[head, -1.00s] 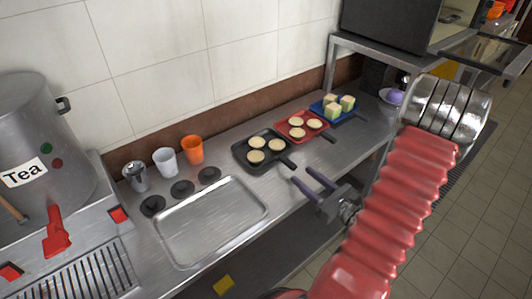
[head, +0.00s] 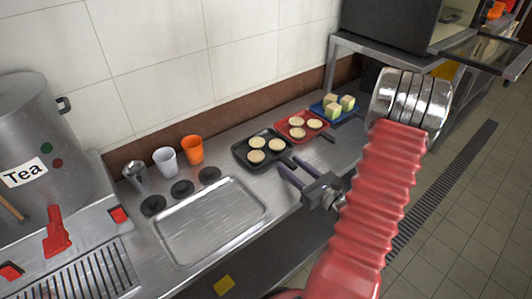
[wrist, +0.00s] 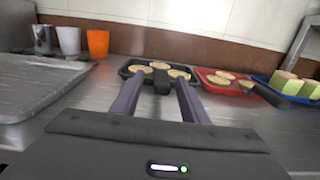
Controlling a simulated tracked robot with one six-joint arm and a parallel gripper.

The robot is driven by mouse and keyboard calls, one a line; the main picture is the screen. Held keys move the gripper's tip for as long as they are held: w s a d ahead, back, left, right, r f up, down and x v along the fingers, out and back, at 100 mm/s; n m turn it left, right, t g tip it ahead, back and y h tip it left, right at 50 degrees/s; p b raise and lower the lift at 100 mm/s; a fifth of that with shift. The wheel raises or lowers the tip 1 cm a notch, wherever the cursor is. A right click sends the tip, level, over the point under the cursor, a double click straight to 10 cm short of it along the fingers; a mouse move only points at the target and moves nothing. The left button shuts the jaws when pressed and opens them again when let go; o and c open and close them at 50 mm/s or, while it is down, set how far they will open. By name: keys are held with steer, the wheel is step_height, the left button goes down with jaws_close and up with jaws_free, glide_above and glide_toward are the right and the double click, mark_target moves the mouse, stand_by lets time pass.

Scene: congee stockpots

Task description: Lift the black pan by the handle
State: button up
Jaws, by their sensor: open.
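The black pan (head: 244,154) lies flat on the steel counter and holds 3 pale round patties. Its short black handle (head: 287,162) points toward the counter's front edge. My gripper (head: 287,166) is open and empty, its two purple-grey fingers close to the handle in the head view. In the wrist view, the black pan (wrist: 125,71) is straight ahead, and its handle (wrist: 162,86) shows between the open fingers of my gripper (wrist: 155,80). I cannot tell whether the fingers touch the handle.
A red pan (head: 283,134) with patties and a blue pan (head: 314,108) with pale green-sided blocks stand right of the black pan. A metal tray (head: 162,240), an orange cup (head: 192,150) and a white cup (head: 165,161) are to the left. The tiled wall is behind.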

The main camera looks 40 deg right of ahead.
mark_target(283, 157)
steer(key=shift+w+d+r, duration=0.1)
steer(key=shift+w+d, duration=0.05)
steer(key=shift+w, duration=2.45)
steer(key=shift+c, duration=0.5)
jaws_close()
